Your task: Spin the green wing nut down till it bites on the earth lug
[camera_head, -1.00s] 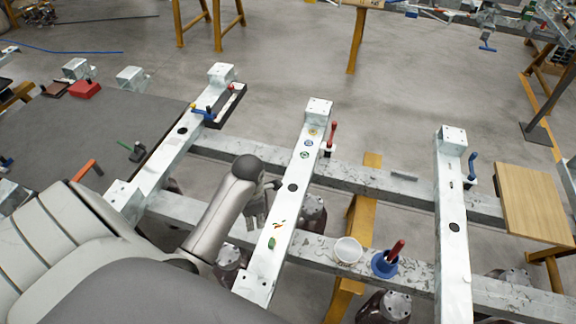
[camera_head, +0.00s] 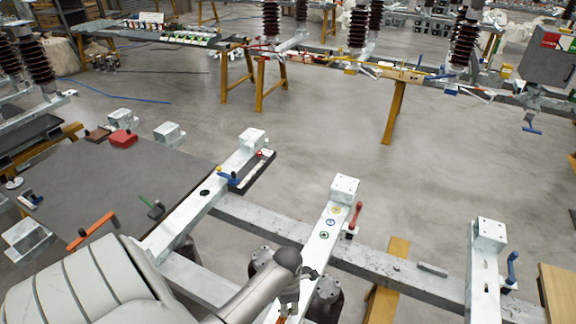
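My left gripper (camera_head: 289,302) points down over the near part of the middle galvanised beam (camera_head: 313,264), at the bottom of the picture. It is small and partly hidden by my wrist, so its finger opening cannot be made out. On the beam top beyond it lie three small round marks or parts: a green one (camera_head: 324,235), a blue one (camera_head: 330,222) and a yellow one (camera_head: 336,210). I cannot tell whether the green one is the wing nut. No earth lug can be made out. My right gripper is out of view.
A red-handled tool (camera_head: 355,216) stands at the middle beam's right side. A blue-handled one (camera_head: 512,267) is at the right beam (camera_head: 485,272). A black tray (camera_head: 254,176) lies along the left beam. The grey table (camera_head: 110,165) holds a red block (camera_head: 123,139). Open floor lies beyond.

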